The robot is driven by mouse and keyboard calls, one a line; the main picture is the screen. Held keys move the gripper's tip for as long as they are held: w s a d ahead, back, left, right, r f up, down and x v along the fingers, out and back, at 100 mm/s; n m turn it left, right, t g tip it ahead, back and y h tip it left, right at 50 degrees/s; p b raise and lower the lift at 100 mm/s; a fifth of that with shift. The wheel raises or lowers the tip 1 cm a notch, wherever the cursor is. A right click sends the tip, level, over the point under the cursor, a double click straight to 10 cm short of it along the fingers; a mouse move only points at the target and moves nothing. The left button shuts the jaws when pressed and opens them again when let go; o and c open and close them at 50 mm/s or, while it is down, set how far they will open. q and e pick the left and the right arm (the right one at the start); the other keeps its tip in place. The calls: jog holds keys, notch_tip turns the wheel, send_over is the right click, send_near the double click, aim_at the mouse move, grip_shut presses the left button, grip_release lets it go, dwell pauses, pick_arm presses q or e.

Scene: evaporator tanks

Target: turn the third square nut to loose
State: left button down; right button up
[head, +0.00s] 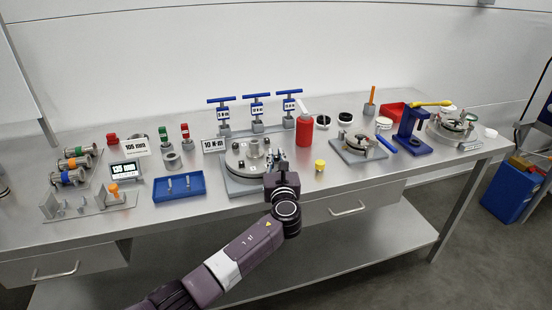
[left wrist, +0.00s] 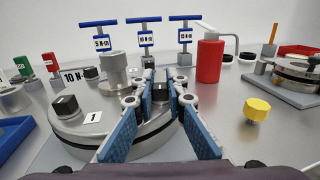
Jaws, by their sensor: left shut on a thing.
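A round grey flange plate (head: 236,163) sits on a square base on the bench, with a grey central post (left wrist: 115,72) and several dark-topped square nuts around its rim. It also shows in the left wrist view (left wrist: 140,140). One square nut (left wrist: 65,105) stands at the left, beside a label reading 1. My left gripper (head: 275,160) comes down on the right side of the plate. In the left wrist view its blue-padded fingers (left wrist: 160,92) are shut on another square nut (left wrist: 160,88). That nut's number label is hidden. My right gripper is not in view.
Three blue T-handled tools (head: 257,108) stand behind the plate, with a red bottle (head: 304,132) to their right. A yellow knob (head: 320,165) is close to the gripper's right. A blue tray (head: 180,187) lies left, a second round fixture (head: 358,148) right.

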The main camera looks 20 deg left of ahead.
pick_arm(q)
jog(key=shift+n+g+y+b, duration=0.75)
jog(key=shift+n+y, duration=0.25)
jog(key=shift+y, duration=0.4)
jog(key=c, duration=1.9)
grip_release()
jog(key=shift+c, duration=0.2)
jog(key=shift+s+d, duration=0.1)
jog(key=v, duration=1.1)
jog(key=shift+s+d, duration=0.3)
